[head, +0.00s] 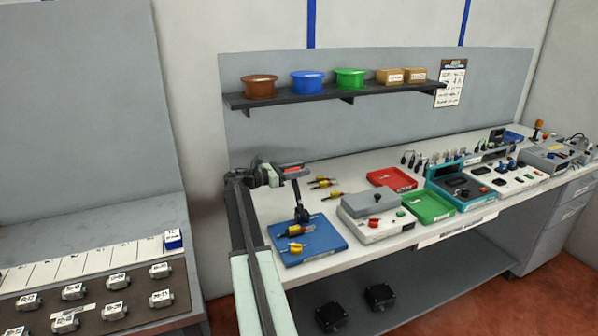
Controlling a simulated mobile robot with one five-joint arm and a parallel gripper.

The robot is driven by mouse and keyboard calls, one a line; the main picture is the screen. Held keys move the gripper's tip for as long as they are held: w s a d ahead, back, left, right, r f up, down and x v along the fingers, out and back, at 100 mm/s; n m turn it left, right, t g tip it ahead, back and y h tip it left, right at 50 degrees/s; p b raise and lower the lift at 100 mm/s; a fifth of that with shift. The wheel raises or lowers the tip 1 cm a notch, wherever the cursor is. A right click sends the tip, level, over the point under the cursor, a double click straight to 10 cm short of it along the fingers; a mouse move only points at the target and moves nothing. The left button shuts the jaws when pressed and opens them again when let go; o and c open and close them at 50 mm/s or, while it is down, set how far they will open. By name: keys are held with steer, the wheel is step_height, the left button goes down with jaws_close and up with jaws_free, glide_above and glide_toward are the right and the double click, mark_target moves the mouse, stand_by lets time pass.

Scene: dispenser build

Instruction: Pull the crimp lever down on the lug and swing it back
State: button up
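The crimp press stands on a blue base plate (326,240) at the left end of the bench. Its black lever (298,192) points up, tilted slightly left, with a red part at the top. My gripper (292,171) is at the lever's top, its fingers by the red part. At this size I cannot tell whether the fingers are closed on it. A yellow and red lug piece (298,231) lies at the foot of the press. Another yellow piece (297,247) is on the front of the plate.
More yellow and red pieces (322,182) lie behind the press. A grey-lidded device (370,204) stands to the right, with red (391,179) and green (428,208) trays beyond. My arm passes the bench's left end.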

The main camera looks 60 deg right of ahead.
steer(key=shift+s+d, duration=0.1)
steer(key=shift+r, duration=0.1)
jaws_close()
stand_by(0.6)
stand_by(0.6)
steer(key=shift+s, duration=0.2)
